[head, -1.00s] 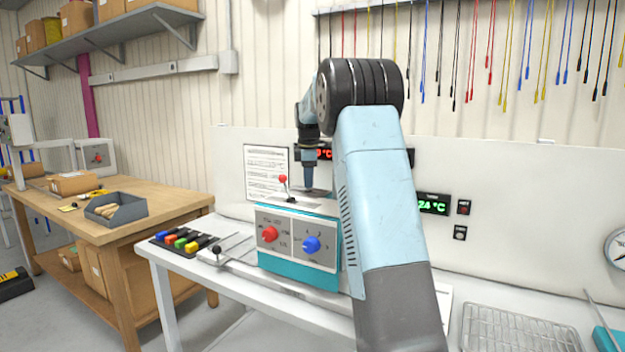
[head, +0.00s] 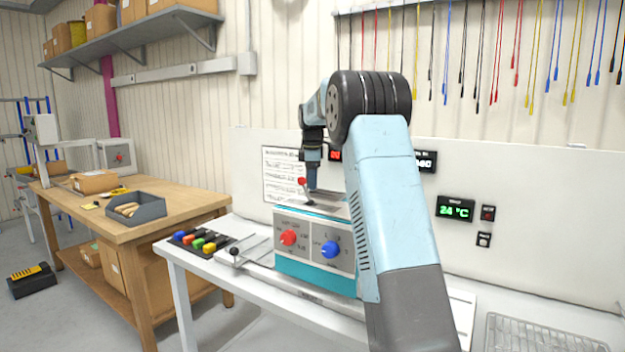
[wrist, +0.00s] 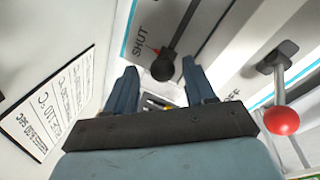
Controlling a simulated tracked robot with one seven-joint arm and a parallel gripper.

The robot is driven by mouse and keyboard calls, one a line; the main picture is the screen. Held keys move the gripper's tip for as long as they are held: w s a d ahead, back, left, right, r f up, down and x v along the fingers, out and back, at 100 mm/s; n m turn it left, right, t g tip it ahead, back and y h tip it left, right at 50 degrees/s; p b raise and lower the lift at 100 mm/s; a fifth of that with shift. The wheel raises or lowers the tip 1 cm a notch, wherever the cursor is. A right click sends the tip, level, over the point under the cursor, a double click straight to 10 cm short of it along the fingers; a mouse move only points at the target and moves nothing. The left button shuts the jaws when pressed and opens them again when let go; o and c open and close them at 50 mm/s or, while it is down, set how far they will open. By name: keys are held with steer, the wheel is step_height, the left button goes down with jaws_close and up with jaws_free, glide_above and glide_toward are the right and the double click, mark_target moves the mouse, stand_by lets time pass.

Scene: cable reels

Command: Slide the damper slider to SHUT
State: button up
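In the wrist view a black round knob (wrist: 163,68) on a dark stem stands beside the printed word SHUT, with a small red mark near it. I take it for the damper slider. My gripper (wrist: 160,78) is open, its two blue-grey fingers apart with the knob between or just past their tips. I cannot tell whether they touch it. In the head view my gripper (head: 316,186) points down over the top of the teal control box (head: 315,279), behind a red-ball lever (head: 302,182); the knob is hidden there.
The red-ball lever stands right of my fingers in the wrist view. The box front has a red knob (head: 288,237) and a blue knob (head: 330,249). A black-knobbed rail (head: 235,251) and coloured buttons (head: 200,242) lie left. A printed sheet (head: 283,172) hangs behind.

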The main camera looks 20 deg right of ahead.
step_height(320, 180, up, 13)
steer(key=s, duration=0.2)
steer(key=shift+s+a+r, duration=0.2)
steer(key=shift+a, duration=0.25)
stand_by(0.4)
